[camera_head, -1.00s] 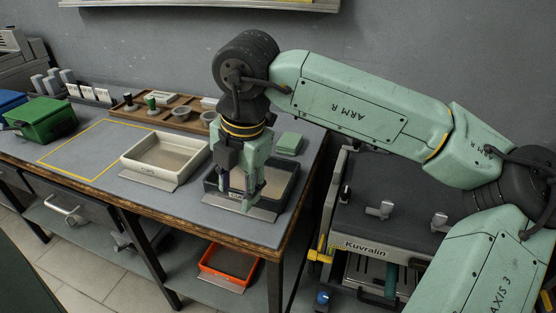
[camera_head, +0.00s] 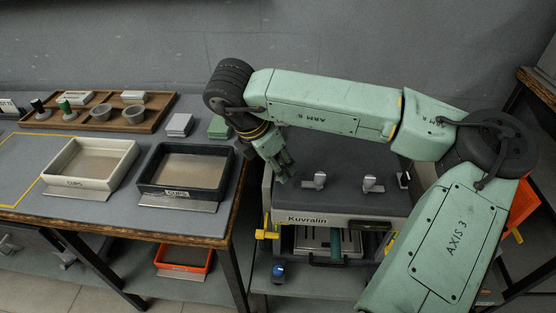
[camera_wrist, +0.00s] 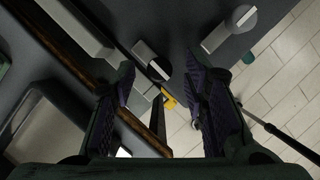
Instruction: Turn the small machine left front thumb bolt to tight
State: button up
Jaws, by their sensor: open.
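The small machine (camera_head: 345,204), marked Kuvralin, has a dark flat top. Near its front edge stand two light grey thumb bolts, the left front one (camera_head: 320,181) and a right one (camera_head: 373,184). My gripper (camera_head: 284,172) is open and empty, pointing down over the left part of the top, left of the left front bolt. In the wrist view my open fingers (camera_wrist: 158,72) spread below a grey knob (camera_wrist: 146,54), with a second grey knob (camera_wrist: 230,29) up to the right. I cannot tell for sure which of these is the left front bolt.
A workbench (camera_head: 110,211) stands left of the machine, with a dark tray (camera_head: 181,192), a cream tray (camera_head: 86,183) and a wooden rack (camera_head: 105,125). A yellow handle (camera_head: 266,234) sticks out at the machine's left side. An orange bin (camera_head: 184,271) is below.

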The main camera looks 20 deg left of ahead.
jog(key=shift+w+d+f, duration=0.1)
jog(key=shift+w+f, duration=0.05)
jog(key=shift+f, duration=0.4)
grip_shut()
